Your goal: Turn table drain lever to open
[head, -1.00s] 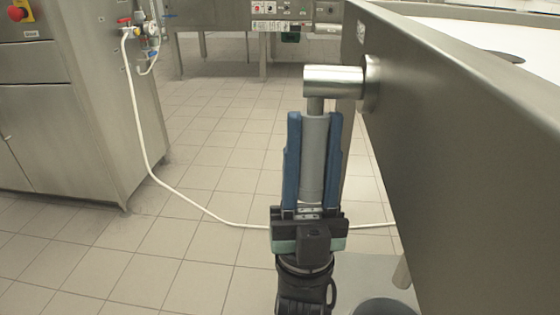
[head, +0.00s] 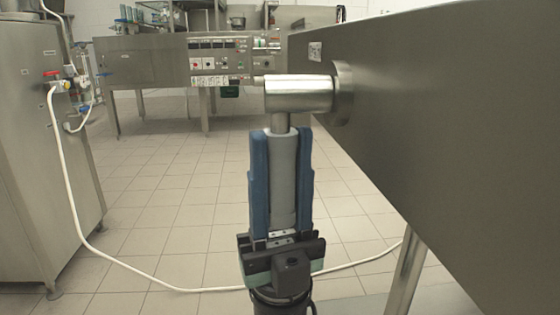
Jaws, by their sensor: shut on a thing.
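The drain lever's grey grip (head: 283,178) hangs straight down from a shiny metal valve body (head: 298,94) on the side wall of the steel table (head: 430,120). My gripper (head: 281,140) comes from below with its fingers pointing up. Its two blue fingers stand on either side of the grey grip and are shut on it. The upper end of the lever shows between the fingertips and the valve body.
A white hose (head: 130,265) runs from a red-handled tap on the steel cabinet (head: 45,180) at left, down and across the floor behind my gripper. A table leg (head: 405,270) stands at lower right. A control panel (head: 222,60) is at the back. The tiled floor between is open.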

